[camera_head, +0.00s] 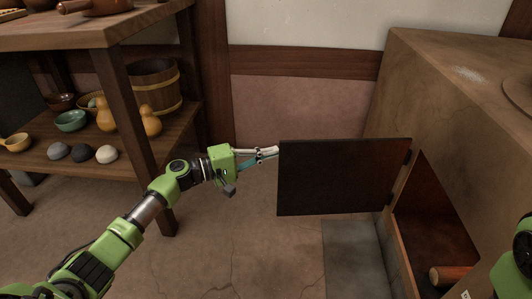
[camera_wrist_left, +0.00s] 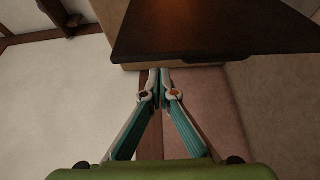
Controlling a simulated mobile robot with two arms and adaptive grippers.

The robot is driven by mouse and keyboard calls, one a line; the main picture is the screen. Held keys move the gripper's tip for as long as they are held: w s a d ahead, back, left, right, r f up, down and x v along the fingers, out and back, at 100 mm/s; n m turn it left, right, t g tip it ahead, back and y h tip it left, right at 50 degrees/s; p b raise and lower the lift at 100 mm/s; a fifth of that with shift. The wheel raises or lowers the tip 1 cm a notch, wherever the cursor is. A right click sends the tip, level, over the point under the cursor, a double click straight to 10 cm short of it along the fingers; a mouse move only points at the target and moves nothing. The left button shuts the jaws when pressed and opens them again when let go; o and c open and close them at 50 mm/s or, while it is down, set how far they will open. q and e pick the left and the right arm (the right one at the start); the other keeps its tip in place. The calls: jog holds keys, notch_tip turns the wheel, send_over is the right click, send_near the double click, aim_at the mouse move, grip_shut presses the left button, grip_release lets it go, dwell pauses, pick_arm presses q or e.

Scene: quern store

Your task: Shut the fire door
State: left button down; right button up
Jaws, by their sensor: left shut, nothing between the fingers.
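The fire door (camera_head: 340,178) is a dark flat panel, hinged at its right edge on the front of the clay stove (camera_head: 440,100). It stands swung out to the left, and the firebox opening (camera_head: 432,215) shows uncovered. My left gripper (camera_head: 276,151) is shut and empty, its tips at the door's free left edge. In the left wrist view the closed fingertips (camera_wrist_left: 160,72) are at the lower edge of the dark door (camera_wrist_left: 210,30). I cannot tell whether they touch it. My right gripper is not in view; only a bit of green arm shows at the right edge.
A log (camera_head: 450,274) lies inside the firebox, low down. A wooden shelf (camera_head: 120,150) on the left holds bowls, gourds, stones and a wooden bucket (camera_head: 155,87). Grey slabs (camera_head: 352,250) lie on the floor before the stove. The floor in the middle is clear.

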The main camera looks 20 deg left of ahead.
pick_arm(q)
jog(key=shift+s+d, duration=0.25)
jog(key=shift+s, duration=0.2)
jog(key=shift+s+d, duration=0.1)
